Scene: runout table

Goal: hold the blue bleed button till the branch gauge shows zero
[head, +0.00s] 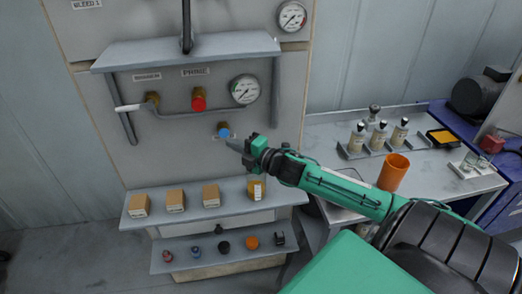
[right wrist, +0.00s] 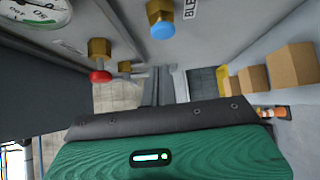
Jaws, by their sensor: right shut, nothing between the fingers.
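The blue bleed button (head: 223,132) sits on a brass fitting on the grey wall panel, below the pipe. It also shows in the right wrist view (right wrist: 162,30), above my fingers. My right gripper (head: 234,143) is shut and empty, its tips just right of and below the button. In the right wrist view its fingers (right wrist: 163,88) appear apart from the button. A round white gauge (head: 245,89) is on the panel right of the red knob (head: 199,104); its needle is too small to read. It is cut off in the right wrist view (right wrist: 32,14). My left gripper is out of view.
A lever valve (head: 135,106) is left of the red knob. A shelf (head: 205,50) juts out above. A lower ledge (head: 238,188) holds several small boxes. A second gauge (head: 292,16) is higher up. A bench with bottles (head: 378,138) and an orange cup (head: 394,172) stands right.

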